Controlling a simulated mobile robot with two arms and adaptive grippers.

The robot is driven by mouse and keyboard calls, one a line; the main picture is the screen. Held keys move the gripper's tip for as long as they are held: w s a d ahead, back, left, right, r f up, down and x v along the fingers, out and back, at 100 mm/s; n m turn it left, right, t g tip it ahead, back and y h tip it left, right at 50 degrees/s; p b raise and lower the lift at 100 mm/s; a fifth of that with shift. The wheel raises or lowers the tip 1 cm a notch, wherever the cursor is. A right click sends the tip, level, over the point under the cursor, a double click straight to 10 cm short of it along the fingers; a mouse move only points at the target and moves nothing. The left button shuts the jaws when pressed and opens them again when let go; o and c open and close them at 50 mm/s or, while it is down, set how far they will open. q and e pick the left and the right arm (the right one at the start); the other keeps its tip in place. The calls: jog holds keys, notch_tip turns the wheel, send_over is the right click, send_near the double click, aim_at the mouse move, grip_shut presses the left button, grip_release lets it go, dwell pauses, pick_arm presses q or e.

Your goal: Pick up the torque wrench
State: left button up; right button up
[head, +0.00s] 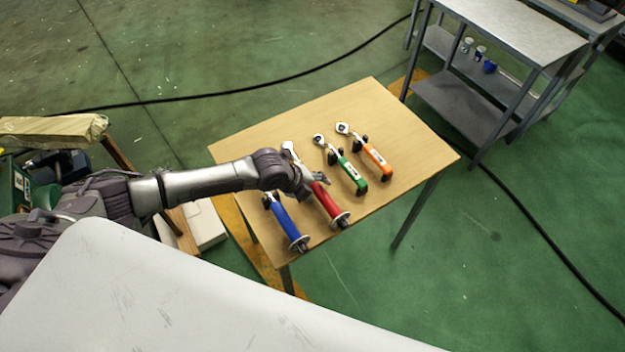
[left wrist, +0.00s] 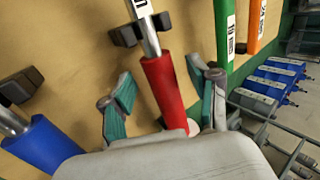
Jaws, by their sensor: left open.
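A red-handled wrench (head: 329,207) with a bright metal shaft lies on the wooden table; its handle also shows in the left wrist view (left wrist: 164,84). A similar blue-handled wrench (head: 285,222) lies to its left. The pictures do not settle which of these is the torque wrench. My left gripper (head: 314,184) is open over the red wrench. In the left wrist view its two fingers (left wrist: 158,74) stand apart on either side of the red handle, with no clear contact. My gripper and wrist hide part of the red wrench in the head view.
A green-handled wrench (head: 346,174) and an orange-handled wrench (head: 377,160) lie to the right, near the red one. Dark supports hold the tools on the table (head: 400,130). A metal shelf cart (head: 510,28) stands at the upper right. The table's right part is clear.

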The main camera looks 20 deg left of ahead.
pick_arm(q)
jog(key=shift+w+d+f, duration=0.15)
jog(key=shift+w+f, duration=0.05)
jog(key=shift+f, duration=0.15)
jog(key=shift+c, duration=0.4)
jog(key=shift+c, duration=1.3)
grip_shut()
jog(key=shift+r, duration=0.15)
jog(key=shift+w, duration=0.1)
